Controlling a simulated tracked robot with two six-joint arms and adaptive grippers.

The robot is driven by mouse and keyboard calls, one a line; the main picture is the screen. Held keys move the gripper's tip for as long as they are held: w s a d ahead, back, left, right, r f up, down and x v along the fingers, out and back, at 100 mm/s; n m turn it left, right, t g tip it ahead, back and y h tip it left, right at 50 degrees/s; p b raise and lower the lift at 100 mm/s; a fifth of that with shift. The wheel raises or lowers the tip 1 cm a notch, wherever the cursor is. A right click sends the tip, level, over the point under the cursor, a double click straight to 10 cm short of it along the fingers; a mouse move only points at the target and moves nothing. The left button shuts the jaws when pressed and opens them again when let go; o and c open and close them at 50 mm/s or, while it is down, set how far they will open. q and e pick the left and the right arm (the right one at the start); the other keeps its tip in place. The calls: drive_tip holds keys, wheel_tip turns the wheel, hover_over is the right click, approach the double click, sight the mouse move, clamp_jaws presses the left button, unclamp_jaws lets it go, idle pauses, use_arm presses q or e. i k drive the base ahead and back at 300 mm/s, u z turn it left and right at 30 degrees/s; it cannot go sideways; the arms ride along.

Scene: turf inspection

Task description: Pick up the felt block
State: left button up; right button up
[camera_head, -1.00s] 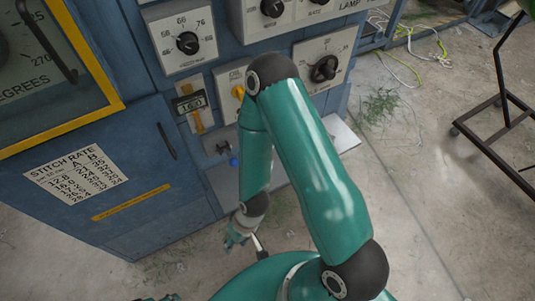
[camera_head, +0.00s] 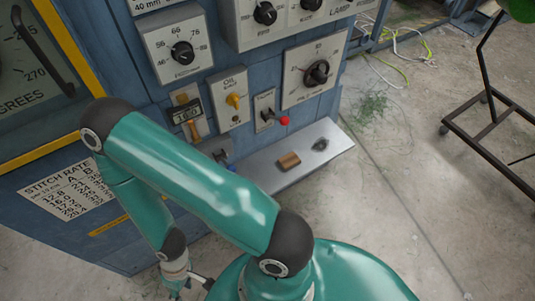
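A small brown block (camera_head: 289,160), which seems to be the felt block, lies on the grey metal shelf (camera_head: 265,176) at the foot of the blue cabinet.
A dark oval thing (camera_head: 320,144) lies on the shelf right of the block. A black wheeled frame (camera_head: 490,120) stands on the floor at right.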

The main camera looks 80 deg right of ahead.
sight(289, 162)
drive_tip(key=z, duration=0.15)
drive_tip(key=k, duration=1.6)
drive_tip(key=z, duration=1.1)
drive_tip(key=i, duration=1.5)
